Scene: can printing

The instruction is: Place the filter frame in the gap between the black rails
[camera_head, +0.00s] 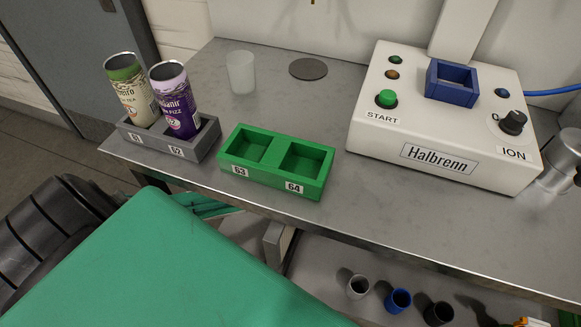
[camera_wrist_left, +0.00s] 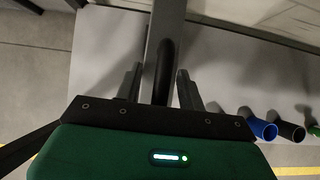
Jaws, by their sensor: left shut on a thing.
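My left gripper (camera_wrist_left: 160,85) shows in the left wrist view, with its two dark fingers closed on either side of a dark rounded piece (camera_wrist_left: 164,65). That piece stands in front of a grey upright bar (camera_wrist_left: 168,15). Only part of it shows, and I cannot tell whether it belongs to the filter frame. In the head view my own green arm cover fills the lower left and the left fingertips are hidden. I cannot make out the black rails or the gap in either view. My right gripper is not in view.
The grey table (camera_head: 300,112) bears a grey holder (camera_head: 200,150) with two cans, a green holder (camera_head: 228,175), a frosted cup (camera_head: 241,72), a dark disc (camera_head: 308,69) and a white Halbrenn machine (camera_head: 380,140). Below are blue (camera_head: 398,300) and black (camera_head: 438,312) cups.

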